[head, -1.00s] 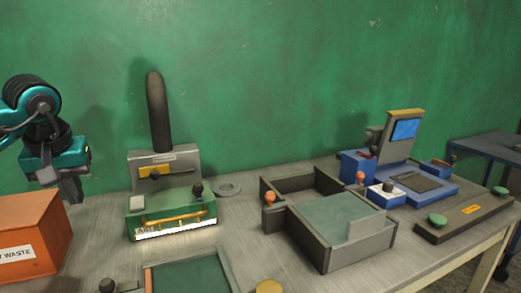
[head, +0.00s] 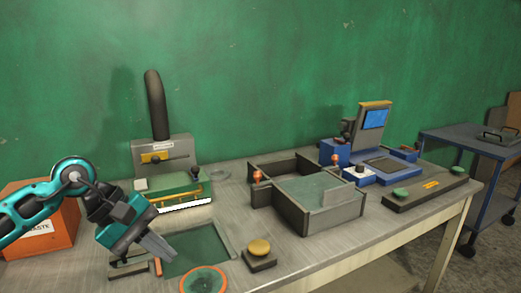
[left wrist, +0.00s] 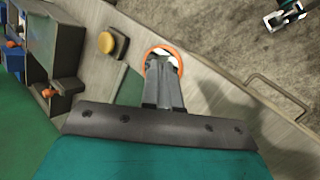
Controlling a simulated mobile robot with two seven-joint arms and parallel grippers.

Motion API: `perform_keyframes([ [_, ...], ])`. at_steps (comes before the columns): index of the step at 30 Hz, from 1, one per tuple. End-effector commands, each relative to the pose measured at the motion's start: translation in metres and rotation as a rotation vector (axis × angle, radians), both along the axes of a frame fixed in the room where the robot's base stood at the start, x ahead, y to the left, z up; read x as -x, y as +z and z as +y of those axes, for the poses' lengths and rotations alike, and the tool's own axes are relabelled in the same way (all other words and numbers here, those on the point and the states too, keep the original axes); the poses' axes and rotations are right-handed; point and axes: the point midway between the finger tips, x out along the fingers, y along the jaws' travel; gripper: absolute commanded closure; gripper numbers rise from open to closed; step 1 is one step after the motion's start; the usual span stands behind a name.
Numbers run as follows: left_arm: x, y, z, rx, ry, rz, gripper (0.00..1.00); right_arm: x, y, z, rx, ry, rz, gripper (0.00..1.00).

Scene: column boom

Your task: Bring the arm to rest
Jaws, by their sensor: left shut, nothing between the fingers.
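My left gripper (head: 158,248) is shut and empty. In the head view it hangs at the lower left, above the front part of the bench (head: 330,252), near a green recessed panel (head: 203,247). In the left wrist view my left gripper (left wrist: 164,92) shows its two fingers together, with an orange-rimmed round piece (left wrist: 175,55) beyond their tips. That round piece also shows in the head view (head: 204,281) at the bottom edge. My right gripper is not clearly in view.
An orange waste box (head: 62,222) stands behind my left arm. A green-and-grey machine (head: 165,150) with a black hose stands at the back. A yellow button (head: 259,248), a grey divided tray (head: 318,220) and a blue device (head: 385,165) lie to the right. A blue cart (head: 470,150) stands beyond.

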Motion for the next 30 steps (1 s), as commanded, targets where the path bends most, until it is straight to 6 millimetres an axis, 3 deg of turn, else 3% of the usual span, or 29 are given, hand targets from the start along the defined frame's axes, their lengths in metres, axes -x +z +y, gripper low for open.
perform_keyframes([
  [1,0.011,-0.010,-0.033,0.152,0.041,0.093,1.00,0.000,0.000,0.000,0.000,0.000,0.000,0.57],
  [3,0.023,-0.013,-0.072,0.374,0.130,0.245,1.00,0.001,-0.001,0.000,0.000,-0.001,0.002,0.57],
  [6,0.035,-0.008,-0.114,0.679,0.281,0.509,1.00,0.003,-0.001,0.000,0.000,0.000,0.005,0.57],
  [9,0.039,-0.001,-0.136,0.967,0.455,0.818,1.00,0.003,-0.001,0.000,0.000,0.000,0.006,0.57],
  [14,0.031,-0.007,-0.135,1.386,0.766,1.388,1.00,0.005,-0.003,0.000,0.000,-0.001,0.010,0.57],
  [17,0.023,-0.032,-0.117,1.628,0.976,1.773,1.00,0.005,-0.003,0.000,0.000,-0.001,0.012,0.57],
  [20,0.024,-0.075,-0.092,1.859,1.188,2.173,1.00,0.005,-0.003,0.000,0.000,0.000,0.012,0.57],
  [21,0.028,-0.097,-0.081,-1.767,-1.152,-2.112,1.00,0.006,-0.003,0.000,0.000,0.000,0.012,0.57],
  [23,0.040,-0.133,-0.065,-1.559,-1.041,-1.918,1.00,0.006,-0.003,0.000,0.000,0.000,0.012,0.57],
  [27,0.088,-0.213,-0.039,-1.183,-0.799,-1.499,1.00,0.006,-0.003,0.000,0.000,0.000,0.012,0.57],
  [30,0.122,-0.250,-0.030,-1.017,-0.674,-1.285,1.00,0.006,-0.003,0.000,0.000,0.000,0.013,0.57],
])
